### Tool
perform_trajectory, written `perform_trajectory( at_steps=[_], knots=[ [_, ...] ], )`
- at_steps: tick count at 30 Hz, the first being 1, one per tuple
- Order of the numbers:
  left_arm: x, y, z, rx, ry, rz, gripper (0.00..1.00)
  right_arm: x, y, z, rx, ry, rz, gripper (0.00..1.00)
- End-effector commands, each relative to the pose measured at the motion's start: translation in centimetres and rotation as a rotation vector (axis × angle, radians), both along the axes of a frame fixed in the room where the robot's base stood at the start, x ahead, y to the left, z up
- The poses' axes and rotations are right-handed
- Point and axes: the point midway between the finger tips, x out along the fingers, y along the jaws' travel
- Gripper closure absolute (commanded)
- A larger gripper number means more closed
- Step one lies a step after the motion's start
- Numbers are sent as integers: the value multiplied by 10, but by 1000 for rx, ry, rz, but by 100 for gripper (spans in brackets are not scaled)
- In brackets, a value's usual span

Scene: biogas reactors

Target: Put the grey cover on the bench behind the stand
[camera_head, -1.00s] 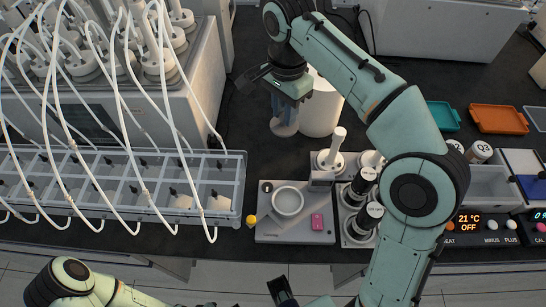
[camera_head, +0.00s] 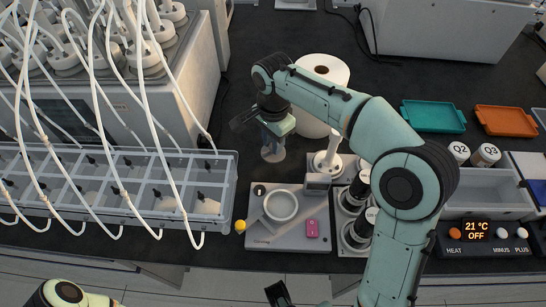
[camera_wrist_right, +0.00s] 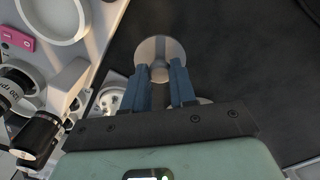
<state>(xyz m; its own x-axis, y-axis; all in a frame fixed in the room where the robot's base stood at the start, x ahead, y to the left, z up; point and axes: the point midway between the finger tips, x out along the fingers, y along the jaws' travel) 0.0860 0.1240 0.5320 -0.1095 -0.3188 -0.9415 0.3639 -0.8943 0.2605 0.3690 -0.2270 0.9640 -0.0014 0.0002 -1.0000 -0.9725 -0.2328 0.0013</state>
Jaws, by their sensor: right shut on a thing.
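The grey cover (camera_head: 273,153) is a round disc with a small knob. In the right wrist view the cover (camera_wrist_right: 160,52) has its knob between the blue fingertips. My right gripper (camera_head: 271,140) is shut on it and holds it over the black bench, behind the flat grey stand (camera_head: 262,238) with the white ring and pink button. Whether the cover touches the bench is hard to tell. A black part low in the head view seems to belong to my left arm; its fingertips are out of sight.
A large white roll (camera_head: 325,70) stands behind and right of the cover. A white knobbed piece (camera_head: 328,163) is close on the right. The clear divided rack (camera_head: 228,205) with white tubes is on the left. Black bench is bare between rack and cover.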

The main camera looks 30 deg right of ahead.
Motion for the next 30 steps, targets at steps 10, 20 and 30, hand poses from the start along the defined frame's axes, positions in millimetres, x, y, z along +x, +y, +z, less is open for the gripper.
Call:
perform_trajectory(
  at_steps=[10, 20, 30],
  knots=[
    [2, 0, -7, 1, -11, 2, 100, 0, 0, -42, 0, 3, -1, 100],
    [4, 0, -8, 2, -17, 3, 100, 0, 0, -59, 0, -1, 0, 100],
    [4, 0, -10, 3, -19, 4, 100, 0, 0, -62, 0, -1, 0, 49]
  ],
)
